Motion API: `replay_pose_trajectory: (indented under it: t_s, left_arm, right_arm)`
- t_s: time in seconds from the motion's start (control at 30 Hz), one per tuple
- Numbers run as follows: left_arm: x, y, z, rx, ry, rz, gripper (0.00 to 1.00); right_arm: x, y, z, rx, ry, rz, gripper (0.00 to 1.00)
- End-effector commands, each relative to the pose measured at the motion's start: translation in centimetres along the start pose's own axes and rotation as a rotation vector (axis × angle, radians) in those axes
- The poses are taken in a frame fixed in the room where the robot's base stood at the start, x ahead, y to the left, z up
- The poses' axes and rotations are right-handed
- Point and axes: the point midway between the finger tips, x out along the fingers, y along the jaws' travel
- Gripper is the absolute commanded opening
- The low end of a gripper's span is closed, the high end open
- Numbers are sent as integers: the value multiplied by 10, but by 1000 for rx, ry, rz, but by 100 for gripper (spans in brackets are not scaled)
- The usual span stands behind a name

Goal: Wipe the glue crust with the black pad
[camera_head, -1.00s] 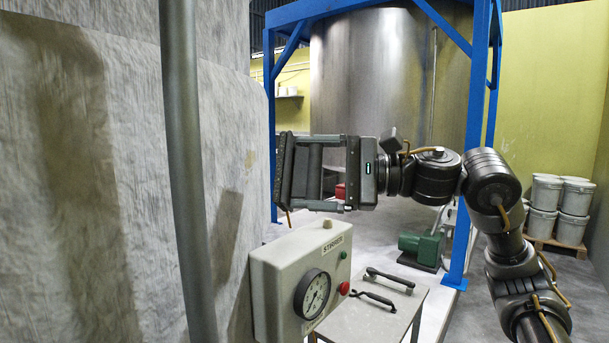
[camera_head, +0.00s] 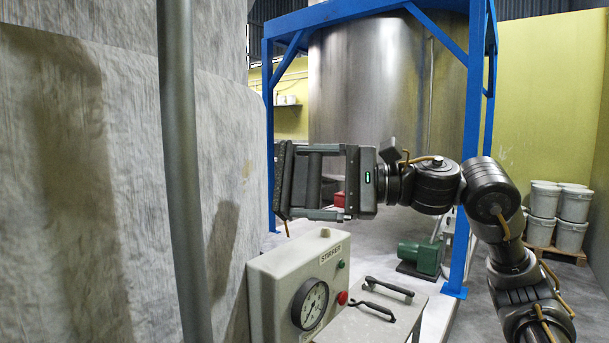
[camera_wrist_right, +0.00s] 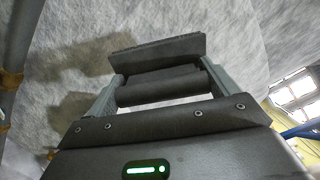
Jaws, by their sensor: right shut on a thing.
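The black pad (camera_head: 283,180) is a dark flat block with a bar handle behind it. My right gripper (camera_head: 313,181) is shut on that handle, with the pad facing left toward a large grey rough curved wall. In the right wrist view the pad (camera_wrist_right: 158,53) shows beyond my right gripper (camera_wrist_right: 160,87), before the grey surface. Its shadow falls to the left, so it looks apart from the surface. A faint tan patch (camera_head: 247,168) on the grey wall, left of the pad, may be the glue crust; I cannot be sure. My left gripper is not in view.
A grey vertical pipe (camera_head: 178,170) stands close at left, before the grey wall (camera_head: 80,180). Below the pad are a STIRRER box (camera_head: 268,290) with a gauge and a small table (camera_head: 365,322) bearing dark handled tools. A blue frame post (camera_head: 466,150) stands behind my right arm.

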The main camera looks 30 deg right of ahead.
Motion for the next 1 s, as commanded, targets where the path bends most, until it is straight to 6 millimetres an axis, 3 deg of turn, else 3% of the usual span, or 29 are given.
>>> replay_pose_trajectory:
  t_s: [0.43,1.0]
  left_arm:
    - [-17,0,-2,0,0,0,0]
    - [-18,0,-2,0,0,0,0]
  right_arm:
    - [44,-1,2,1,-3,0,69]
    - [51,0,1,1,-1,-1,69]
